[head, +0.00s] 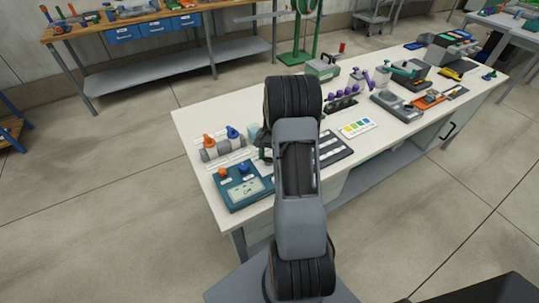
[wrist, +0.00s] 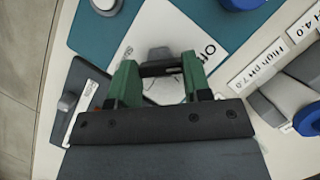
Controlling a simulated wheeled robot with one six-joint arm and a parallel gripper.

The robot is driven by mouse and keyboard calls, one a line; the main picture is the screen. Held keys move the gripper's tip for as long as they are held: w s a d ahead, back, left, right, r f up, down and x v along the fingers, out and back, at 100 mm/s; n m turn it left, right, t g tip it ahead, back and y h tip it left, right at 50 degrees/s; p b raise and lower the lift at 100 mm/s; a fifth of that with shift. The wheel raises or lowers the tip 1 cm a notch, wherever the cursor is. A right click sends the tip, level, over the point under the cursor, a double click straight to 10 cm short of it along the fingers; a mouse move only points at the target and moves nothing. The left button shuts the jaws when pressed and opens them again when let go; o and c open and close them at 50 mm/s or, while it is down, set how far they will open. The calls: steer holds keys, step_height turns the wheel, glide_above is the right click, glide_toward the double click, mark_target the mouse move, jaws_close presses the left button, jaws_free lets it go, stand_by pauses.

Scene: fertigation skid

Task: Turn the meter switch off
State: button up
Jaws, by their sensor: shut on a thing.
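The meter is a teal box (head: 232,198) with a pale faceplate at the near left of the bench. In the wrist view its teal top (wrist: 90,35) and white plate (wrist: 190,20) with the word "Off" fill the upper part. My gripper (wrist: 160,70) has its green fingers down at that plate, either side of a small grey switch (wrist: 158,53), and is shut on it. The lower part of the switch is hidden by the fingers. The switch's exact angle is hard to tell. In the head view my arm hides the gripper.
Grey holders with orange (head: 208,140) and blue (head: 233,132) tops stand behind the meter, with pH labels (wrist: 258,62) beside them. A dark tray (head: 333,149) lies to the right. Purple-topped items (head: 342,98) and a colour card (head: 356,128) are farther along the bench.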

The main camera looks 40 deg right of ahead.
stand_by(0.4)
steer(key=o, duration=0.9)
steer(key=v, duration=1.3)
steer(key=shift+r, duration=0.35)
